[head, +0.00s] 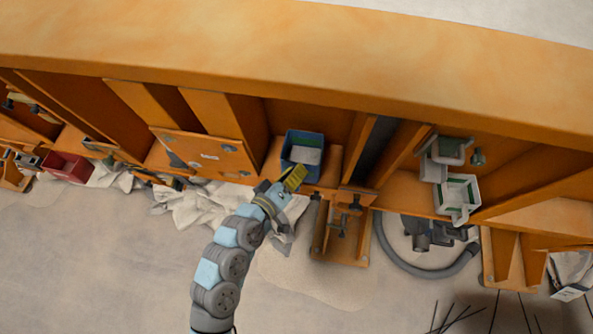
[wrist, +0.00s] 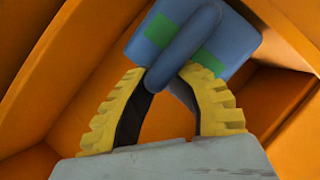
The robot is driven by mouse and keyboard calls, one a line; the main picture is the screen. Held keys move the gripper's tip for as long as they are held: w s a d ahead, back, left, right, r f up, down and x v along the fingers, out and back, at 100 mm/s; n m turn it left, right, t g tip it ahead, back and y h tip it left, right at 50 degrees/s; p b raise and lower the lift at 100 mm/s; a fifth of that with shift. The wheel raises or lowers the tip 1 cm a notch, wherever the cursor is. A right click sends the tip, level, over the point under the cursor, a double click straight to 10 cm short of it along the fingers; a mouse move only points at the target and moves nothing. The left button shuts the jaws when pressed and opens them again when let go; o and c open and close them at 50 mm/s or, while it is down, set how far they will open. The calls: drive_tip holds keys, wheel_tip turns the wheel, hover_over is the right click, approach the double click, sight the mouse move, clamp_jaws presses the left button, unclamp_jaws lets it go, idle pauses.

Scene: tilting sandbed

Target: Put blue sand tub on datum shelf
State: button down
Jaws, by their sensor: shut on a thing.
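The blue sand tub (head: 290,143) is in an orange wooden bay in the middle of the head view, with pale contents and some green inside. In the wrist view the tub (wrist: 232,42) shows green patches and a rounded blue handle (wrist: 186,46). My gripper (head: 296,177) reaches up to the tub's near side. Its yellow fingers (wrist: 168,80) are shut on the handle. The tub looks tilted in the wrist view. I cannot tell whether its base touches the bay's floor. No label marks which surface is the datum shelf.
Wooden uprights flank the bay, with a bolted panel (head: 205,153) to the left. White and green tubs (head: 458,190) stand to the right. A wooden bracket with a clamp (head: 341,235) juts out below. A red bin (head: 66,168) sits far left. Crumpled cloth (head: 205,205) lies on the floor.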

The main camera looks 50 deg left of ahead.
drive_tip(key=shift+w+a+f, duration=0.15)
drive_tip(key=shift+a+f, duration=0.05)
drive_tip(key=shift+f, duration=0.4)
drive_tip(key=c, duration=1.1)
unclamp_jaws()
drive_tip(key=shift+b+v, duration=0.8)
drive_tip(key=shift+v, duration=5.15)
drive_tip(key=shift+d, duration=0.1)
